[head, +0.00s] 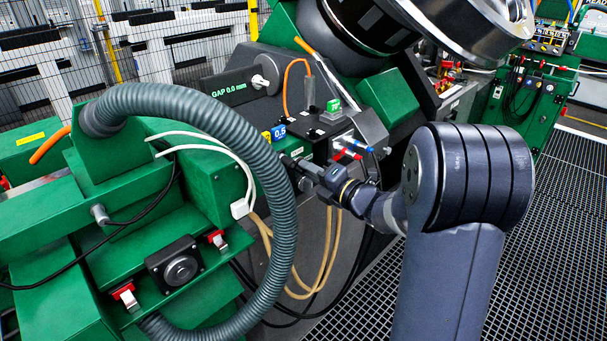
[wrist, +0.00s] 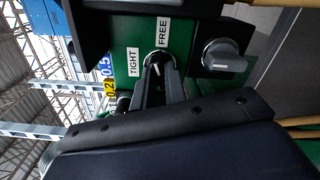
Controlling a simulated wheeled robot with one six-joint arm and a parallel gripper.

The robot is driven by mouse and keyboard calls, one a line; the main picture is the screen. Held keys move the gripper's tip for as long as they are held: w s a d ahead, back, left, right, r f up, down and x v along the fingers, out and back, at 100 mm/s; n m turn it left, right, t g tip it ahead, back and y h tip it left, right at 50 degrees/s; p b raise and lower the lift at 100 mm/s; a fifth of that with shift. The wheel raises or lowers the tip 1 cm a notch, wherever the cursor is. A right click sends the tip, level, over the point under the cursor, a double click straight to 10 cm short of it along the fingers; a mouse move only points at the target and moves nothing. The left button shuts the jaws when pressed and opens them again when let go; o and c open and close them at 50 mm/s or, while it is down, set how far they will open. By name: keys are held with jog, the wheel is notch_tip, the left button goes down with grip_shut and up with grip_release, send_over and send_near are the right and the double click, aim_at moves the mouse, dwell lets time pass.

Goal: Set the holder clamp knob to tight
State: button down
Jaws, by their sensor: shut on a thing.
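The holder clamp knob (wrist: 158,56) shows in the wrist view on a green panel, beside the white labels TIGHT (wrist: 133,62) and FREE (wrist: 164,32). My gripper (wrist: 159,70) reaches up from below with both dark fingers shut on this knob. The fingers cover most of the knob, so I cannot tell which label it points to. In the head view, my gripper (head: 292,163) meets the front of the dark holder block; the knob itself is hidden there.
A second, grey knob (wrist: 222,55) sits right of the held one in the wrist view. Yellow and blue number tags (wrist: 108,75) are at left. In the head view, a thick grey hose (head: 275,170) arches close to my gripper. A display (head: 229,91) reads GAP 0.0 mm.

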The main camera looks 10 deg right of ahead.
dwell(0.3)
jog(key=shift+f+n+b, duration=0.2)
jog(key=shift+n+b, duration=0.2)
jog(key=shift+b, duration=0.2)
jog(key=n+b, duration=0.3)
jog(key=b, duration=0.3)
jog(key=shift+b, duration=0.3)
jog(key=shift+r+n+b, duration=0.1)
jog(key=shift+n+b, duration=0.4)
jog(key=shift+n, duration=0.1)
jog(key=shift+n+b, duration=0.9)
jog(key=shift+b, duration=0.8)
jog(key=n+b, duration=0.2)
jog(key=b, duration=0.1)
jog(key=shift+n+b, duration=0.4)
jog(key=shift+b, duration=0.1)
